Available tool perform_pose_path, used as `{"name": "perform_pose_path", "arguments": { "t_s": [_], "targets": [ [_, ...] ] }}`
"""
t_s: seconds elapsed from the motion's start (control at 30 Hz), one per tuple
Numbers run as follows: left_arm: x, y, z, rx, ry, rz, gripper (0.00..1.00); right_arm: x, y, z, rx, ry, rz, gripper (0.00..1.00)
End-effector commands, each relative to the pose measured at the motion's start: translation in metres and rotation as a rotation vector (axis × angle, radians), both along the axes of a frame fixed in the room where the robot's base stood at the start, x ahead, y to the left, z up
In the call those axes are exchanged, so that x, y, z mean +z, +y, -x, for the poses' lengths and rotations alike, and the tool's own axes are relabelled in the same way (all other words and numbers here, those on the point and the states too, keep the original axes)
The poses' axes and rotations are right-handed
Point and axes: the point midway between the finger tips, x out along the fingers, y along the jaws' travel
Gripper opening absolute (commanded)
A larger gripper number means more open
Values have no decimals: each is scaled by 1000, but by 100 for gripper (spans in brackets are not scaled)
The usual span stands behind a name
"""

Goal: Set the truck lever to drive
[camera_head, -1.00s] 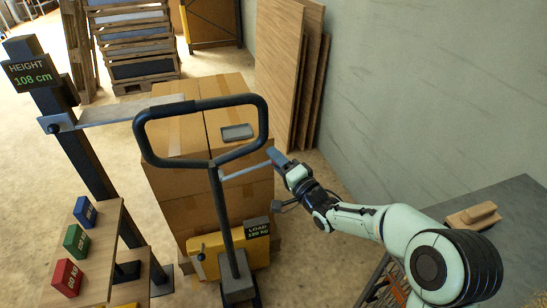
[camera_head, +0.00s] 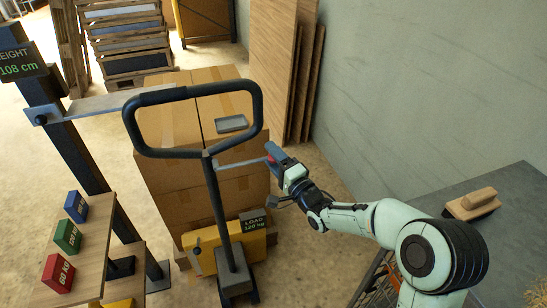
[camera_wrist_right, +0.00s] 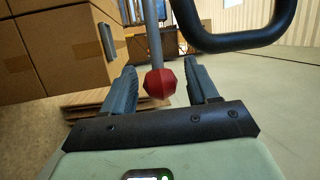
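The pallet truck's black loop handle (camera_head: 240,88) stands upright on its post in the middle of the head view. A thin grey lever (camera_head: 240,162) sticks out from the post to the right, ending in a red knob. My right gripper (camera_head: 272,153) is at that knob end. In the right wrist view the red knob (camera_wrist_right: 160,83) lies between the two fingers of the right gripper (camera_wrist_right: 161,84), with a gap visible on both sides. The gripper is open. My left gripper is not in view.
A height post (camera_head: 75,155) and a shelf with coloured weights (camera_head: 67,236) are at left.

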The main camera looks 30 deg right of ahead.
Motion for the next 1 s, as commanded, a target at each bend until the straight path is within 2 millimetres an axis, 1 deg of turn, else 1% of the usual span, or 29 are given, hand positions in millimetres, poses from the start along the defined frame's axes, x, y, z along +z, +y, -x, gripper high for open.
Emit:
{"name": "perform_pose_path", "arguments": {
  "t_s": [0.3,0.37,0.43,0.57,0.8,0.9,1.0],
  "targets": [
    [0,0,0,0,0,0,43,0,0,1,0,0,1,62],
    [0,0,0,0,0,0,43,-1,0,4,0,0,2,62],
    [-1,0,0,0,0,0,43,-2,-1,11,-2,1,3,62],
    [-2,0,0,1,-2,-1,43,-6,-3,34,-2,2,3,62],
    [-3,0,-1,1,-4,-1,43,-16,-7,89,-2,2,2,62],
    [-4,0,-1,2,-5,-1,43,-19,-8,107,-2,2,1,62],
    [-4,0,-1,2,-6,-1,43,-21,-10,120,-1,2,1,62]
  ]
}}
